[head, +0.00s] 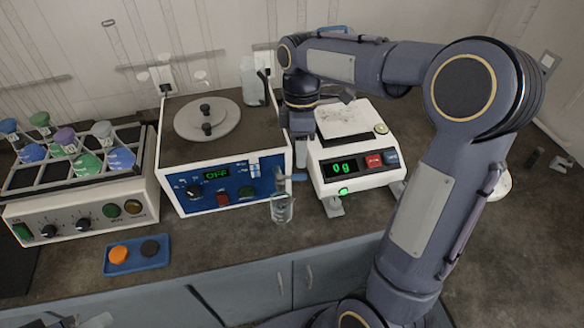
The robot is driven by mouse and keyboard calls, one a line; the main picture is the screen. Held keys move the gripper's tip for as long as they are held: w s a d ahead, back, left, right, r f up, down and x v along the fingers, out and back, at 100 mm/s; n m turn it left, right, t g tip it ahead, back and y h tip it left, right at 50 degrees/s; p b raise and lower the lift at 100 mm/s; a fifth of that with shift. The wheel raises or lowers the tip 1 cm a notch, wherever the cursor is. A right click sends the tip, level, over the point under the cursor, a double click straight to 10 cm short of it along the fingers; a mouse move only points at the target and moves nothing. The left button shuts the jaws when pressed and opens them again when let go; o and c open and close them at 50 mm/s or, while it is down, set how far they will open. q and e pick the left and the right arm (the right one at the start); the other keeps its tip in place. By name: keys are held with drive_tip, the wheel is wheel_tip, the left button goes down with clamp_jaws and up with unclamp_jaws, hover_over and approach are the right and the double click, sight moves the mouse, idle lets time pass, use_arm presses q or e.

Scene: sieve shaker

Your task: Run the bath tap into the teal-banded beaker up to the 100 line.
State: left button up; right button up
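The water bath (226,185) is a white box with a blue front panel, and its green display reads OFF. A tap with a blue lever (297,177) is at the right end of its front. A clear beaker (282,208) stands upright on the bench below the tap. I cannot make out its band, lines or water level. My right gripper (302,140) points down just above the tap lever, between the bath and the scale. Its fingertips are too unclear to show contact or opening.
A scale (352,166) reading 0 g stands right of the bath. A rack (82,198) of colour-capped bottles is at left. A blue tray (137,254) with orange and dark discs lies in front. A clear plastic bottle (250,82) is behind. Bare bench surrounds the beaker's left side.

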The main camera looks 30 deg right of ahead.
sight(300, 175)
drive_tip(key=shift+s+a+f, duration=0.1)
drive_tip(key=shift+s+f, duration=0.05)
drive_tip(key=shift+f, duration=0.75)
drive_tip(key=shift+s+a+f, duration=0.1)
drive_tip(key=shift+s+f, duration=0.1)
drive_tip(key=shift+f, duration=0.65)
drive_tip(key=shift+s+a+f, duration=0.1)
drive_tip(key=shift+s+f, duration=0.05)
drive_tip(key=shift+f, duration=0.75)
clamp_jaws()
